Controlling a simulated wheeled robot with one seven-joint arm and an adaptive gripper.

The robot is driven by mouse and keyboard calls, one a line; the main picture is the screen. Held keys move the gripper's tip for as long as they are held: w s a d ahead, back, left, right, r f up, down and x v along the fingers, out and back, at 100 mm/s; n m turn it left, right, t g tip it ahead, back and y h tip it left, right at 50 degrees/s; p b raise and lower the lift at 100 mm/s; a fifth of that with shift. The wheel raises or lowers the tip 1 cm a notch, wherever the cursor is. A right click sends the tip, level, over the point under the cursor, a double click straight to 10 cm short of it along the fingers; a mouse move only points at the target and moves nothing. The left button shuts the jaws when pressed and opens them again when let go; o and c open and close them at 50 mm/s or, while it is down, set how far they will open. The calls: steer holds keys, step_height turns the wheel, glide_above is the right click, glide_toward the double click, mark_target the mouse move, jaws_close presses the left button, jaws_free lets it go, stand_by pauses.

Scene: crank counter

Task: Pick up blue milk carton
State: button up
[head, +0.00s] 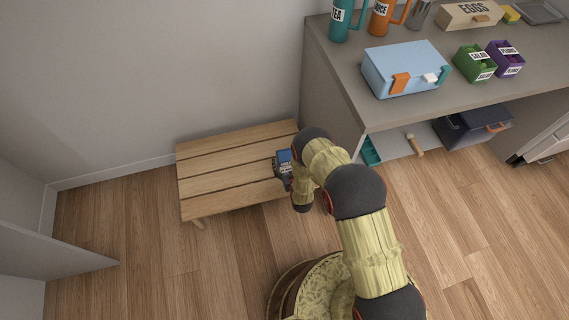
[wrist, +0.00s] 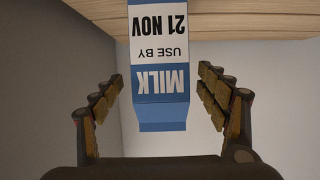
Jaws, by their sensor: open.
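The blue milk carton (wrist: 160,80) is blue and white, with "MILK" and "USE BY 21 NOV" printed on it, upside down in the wrist view. It also shows in the head view (head: 284,156) on the right part of a slatted wooden bench (head: 225,165). My gripper (wrist: 160,92) is open, with one finger on each side of the carton in the wrist view. Gaps show between the carton and both fingers. In the head view my gripper (head: 284,176) is at the carton, and my arm hides part of the bench's right end.
A grey counter (head: 450,95) stands right of the bench, with a light blue box (head: 405,68), a green box (head: 475,63) and a purple box (head: 506,58) on top. A dark blue toolbox (head: 473,127) sits beneath. The wall is behind the bench. Floor is open at left.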

steer(key=b+x, duration=0.1)
steer(key=x, duration=0.2)
steer(key=shift+w+f, duration=0.1)
steer(key=shift+f, duration=0.05)
steer(key=c, duration=0.3)
steer(key=c, duration=1.5)
jaws_close()
steer(key=shift+a, duration=0.1)
